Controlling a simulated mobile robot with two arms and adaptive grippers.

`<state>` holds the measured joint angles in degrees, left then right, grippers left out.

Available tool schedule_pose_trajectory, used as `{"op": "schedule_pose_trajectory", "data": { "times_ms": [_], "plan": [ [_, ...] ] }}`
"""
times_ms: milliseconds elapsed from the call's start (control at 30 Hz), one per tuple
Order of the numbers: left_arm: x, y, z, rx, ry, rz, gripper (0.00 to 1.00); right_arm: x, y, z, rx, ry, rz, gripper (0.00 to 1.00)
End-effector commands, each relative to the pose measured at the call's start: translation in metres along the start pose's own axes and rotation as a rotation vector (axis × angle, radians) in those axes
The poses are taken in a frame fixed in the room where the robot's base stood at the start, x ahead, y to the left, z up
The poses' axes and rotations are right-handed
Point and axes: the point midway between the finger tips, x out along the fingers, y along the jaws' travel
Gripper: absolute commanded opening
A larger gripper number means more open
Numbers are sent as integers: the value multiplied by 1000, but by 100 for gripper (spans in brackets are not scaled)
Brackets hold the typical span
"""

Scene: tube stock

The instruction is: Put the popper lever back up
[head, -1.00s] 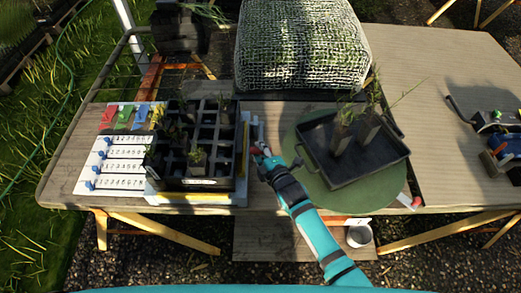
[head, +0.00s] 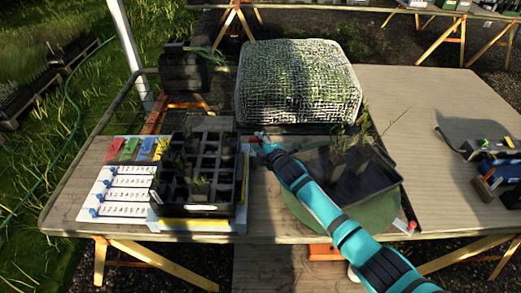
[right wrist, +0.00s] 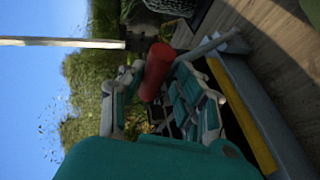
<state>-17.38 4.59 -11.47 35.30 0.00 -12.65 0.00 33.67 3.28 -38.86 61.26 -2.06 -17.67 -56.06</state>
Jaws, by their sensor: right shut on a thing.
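The popper lever shows in the right wrist view as a red grip (right wrist: 157,70) on a grey bar running from a bracket at the frame's edge. The bar points toward the sky side of that view, so it looks raised; its exact angle is unclear. My right gripper (right wrist: 160,95) is shut on the red grip; it also shows in the head view (head: 262,143), at the far right corner of the black cell tray (head: 197,211). The tray sits in the popper frame (head: 198,226) and holds a few seedlings. My left gripper is out of view.
A shallow black tray (head: 372,195) with potted seedlings lies on a round green mat (head: 305,214) right of the popper, partly behind my right arm. A mesh-covered block (head: 298,80) stands behind. A white board with blue sliders (head: 125,190) is at left.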

Motion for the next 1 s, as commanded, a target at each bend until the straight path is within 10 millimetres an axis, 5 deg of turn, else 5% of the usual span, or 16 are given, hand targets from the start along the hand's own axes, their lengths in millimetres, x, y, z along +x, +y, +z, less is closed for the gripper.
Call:
{"op": "schedule_pose_trajectory", "data": {
  "times_ms": [33,367,400,500,833,1000],
  "plan": [
    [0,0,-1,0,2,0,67,2,17,2,-10,2,28,0],
    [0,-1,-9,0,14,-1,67,2,20,2,-8,2,33,0],
    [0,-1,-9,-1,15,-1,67,2,20,2,-8,2,33,33],
    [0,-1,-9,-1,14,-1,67,2,21,2,-8,2,34,44],
    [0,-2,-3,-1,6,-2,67,-1,20,3,-5,1,32,44],
    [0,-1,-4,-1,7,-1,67,-18,18,3,-6,1,31,44]
  ]
}}
